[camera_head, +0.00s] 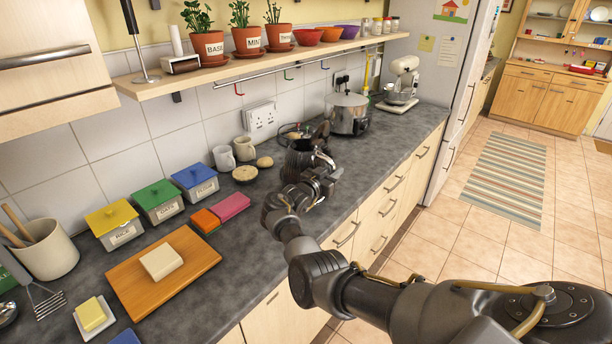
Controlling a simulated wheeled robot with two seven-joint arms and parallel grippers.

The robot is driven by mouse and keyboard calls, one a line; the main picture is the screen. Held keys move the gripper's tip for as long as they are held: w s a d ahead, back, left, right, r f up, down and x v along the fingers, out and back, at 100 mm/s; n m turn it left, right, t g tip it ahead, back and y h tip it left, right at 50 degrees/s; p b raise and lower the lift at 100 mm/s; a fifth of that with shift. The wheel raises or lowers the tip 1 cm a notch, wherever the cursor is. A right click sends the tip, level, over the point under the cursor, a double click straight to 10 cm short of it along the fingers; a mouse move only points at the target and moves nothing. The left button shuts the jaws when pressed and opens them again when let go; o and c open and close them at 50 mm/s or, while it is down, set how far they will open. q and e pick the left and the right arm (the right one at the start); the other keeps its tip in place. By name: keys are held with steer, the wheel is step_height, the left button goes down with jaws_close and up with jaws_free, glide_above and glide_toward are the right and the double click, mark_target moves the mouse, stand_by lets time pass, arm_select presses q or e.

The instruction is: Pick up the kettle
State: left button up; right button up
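The black kettle (296,161) stands on the grey counter, in front of the wall sockets. Its body looks dark and ribbed, and its lower right side is partly hidden by my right arm. My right gripper (322,160) is at the kettle's right side, where the handle seems to be. The fingers are small and dark against the kettle, so I cannot tell whether they are open or closed around the handle. My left gripper is not in view.
A steel pot (348,114) stands behind the kettle to the right. Two mugs (224,158) and a round cookie-like item (245,174) are to its left. A shelf (250,62) with potted herbs hangs above. A cutting board (190,262) lies nearer on the counter.

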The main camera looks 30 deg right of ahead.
jaws_close()
stand_by(0.9)
